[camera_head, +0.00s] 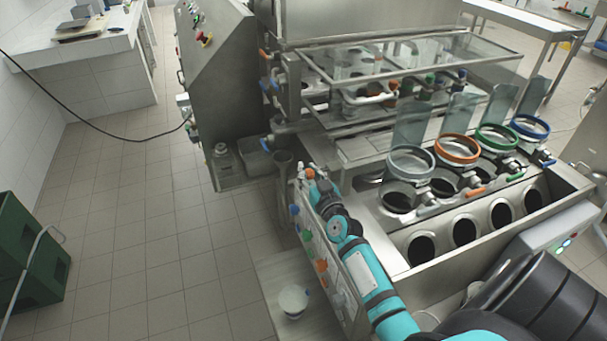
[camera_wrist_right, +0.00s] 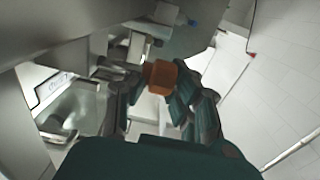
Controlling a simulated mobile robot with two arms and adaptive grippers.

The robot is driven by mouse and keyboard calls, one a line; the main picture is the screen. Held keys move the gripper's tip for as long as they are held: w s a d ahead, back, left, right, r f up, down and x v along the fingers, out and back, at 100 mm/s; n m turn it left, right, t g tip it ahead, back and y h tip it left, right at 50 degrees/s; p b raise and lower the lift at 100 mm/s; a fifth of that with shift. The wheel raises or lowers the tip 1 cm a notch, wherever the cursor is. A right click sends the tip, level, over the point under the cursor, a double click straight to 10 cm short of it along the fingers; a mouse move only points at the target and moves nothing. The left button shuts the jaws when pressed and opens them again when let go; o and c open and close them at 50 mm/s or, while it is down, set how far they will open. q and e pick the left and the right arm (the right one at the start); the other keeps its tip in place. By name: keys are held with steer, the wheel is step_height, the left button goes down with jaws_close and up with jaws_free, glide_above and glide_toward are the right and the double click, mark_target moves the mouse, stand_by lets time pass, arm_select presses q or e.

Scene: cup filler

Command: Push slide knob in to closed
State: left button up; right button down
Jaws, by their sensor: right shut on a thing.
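I cannot tell how far in the slide is. My left gripper is not in view.
Several coloured rings (camera_head: 457,149) stand over round openings right of my arm. A panel with coloured knobs (camera_head: 321,266) lies close along my arm's left side. A white cup (camera_head: 293,301) stands on a low ledge. Green crates (camera_head: 28,255) stand far left; the floor between is clear.

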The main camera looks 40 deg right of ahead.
steer(key=c, duration=1.2)
jaws_free()
steer(key=shift+s, duration=0.1)
steer(key=v, duration=1.2)
steer(key=shift+a, duration=0.1)
